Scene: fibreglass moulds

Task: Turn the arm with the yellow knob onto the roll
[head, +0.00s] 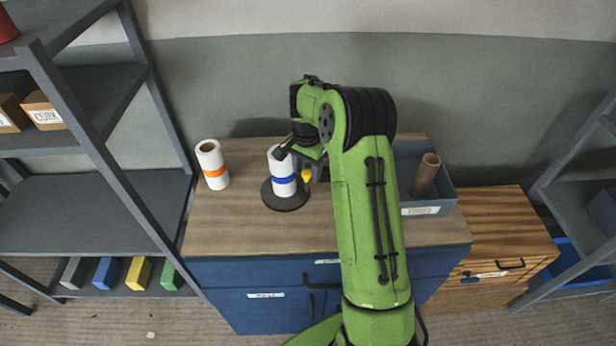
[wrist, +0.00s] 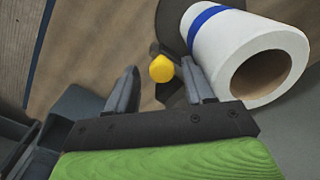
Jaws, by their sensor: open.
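A white roll with a blue band (head: 281,171) stands upright on a dark round base (head: 284,201) on the cabinet top. A yellow knob (head: 307,175) shows just right of the roll, on a dark arm that is mostly hidden by my gripper. In the wrist view the yellow knob (wrist: 161,69) lies ahead of and between my two fingers, with the white roll (wrist: 237,45) close to the right finger. My gripper (wrist: 163,88) is open and empty. In the head view my gripper (head: 297,150) is beside the top of the roll; contact with the roll cannot be told.
A second white roll with an orange band (head: 212,165) stands at the left of the wooden top (head: 232,225). A grey-blue bin (head: 447,192) holding a brown cardboard tube (head: 426,175) is at the right. Shelves (head: 110,206) flank the left side. The front left of the top is clear.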

